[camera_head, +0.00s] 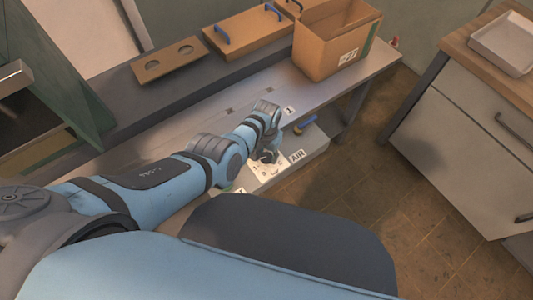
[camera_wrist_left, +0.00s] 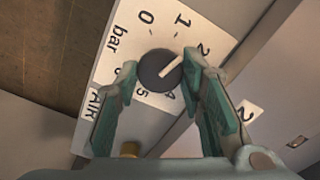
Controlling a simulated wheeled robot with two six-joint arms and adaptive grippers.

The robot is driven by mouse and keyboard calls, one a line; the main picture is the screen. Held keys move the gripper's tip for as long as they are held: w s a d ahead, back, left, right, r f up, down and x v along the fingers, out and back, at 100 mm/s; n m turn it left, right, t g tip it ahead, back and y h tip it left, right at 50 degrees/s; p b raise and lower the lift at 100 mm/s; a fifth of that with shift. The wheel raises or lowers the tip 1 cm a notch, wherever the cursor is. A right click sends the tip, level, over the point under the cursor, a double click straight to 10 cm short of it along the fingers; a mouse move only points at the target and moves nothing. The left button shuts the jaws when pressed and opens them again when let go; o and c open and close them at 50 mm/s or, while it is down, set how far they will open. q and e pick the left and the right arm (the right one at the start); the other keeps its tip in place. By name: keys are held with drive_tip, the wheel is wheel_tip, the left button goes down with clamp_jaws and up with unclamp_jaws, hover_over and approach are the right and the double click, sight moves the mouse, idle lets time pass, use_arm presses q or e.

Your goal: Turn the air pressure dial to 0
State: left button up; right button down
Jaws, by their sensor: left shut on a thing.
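The air pressure dial (camera_wrist_left: 156,72) is a dark round knob with a white pointer line, on a white scale plate marked "bar" and "AIR" (camera_wrist_left: 92,103). The pointer points up and right in the left wrist view, roughly at the 2. My left gripper (camera_wrist_left: 160,64) has its two green fingers at opposite sides of the knob and is shut on it. In the head view my left gripper (camera_head: 267,156) is at the white plate beside the AIR label (camera_head: 297,156) and mostly hides the dial. My right gripper is not in view.
A grey bench (camera_head: 225,107) runs behind my left arm. A drawer cabinet (camera_head: 470,125) stands right, across bare floor.

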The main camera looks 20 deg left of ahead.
sight(266, 157)
use_arm(q)
drive_tip(key=n, duration=1.2)
idle(0.6)
drive_tip(key=o, duration=1.1)
drive_tip(key=shift+o, duration=0.2)
wheel_tip(266, 157, up, 12)
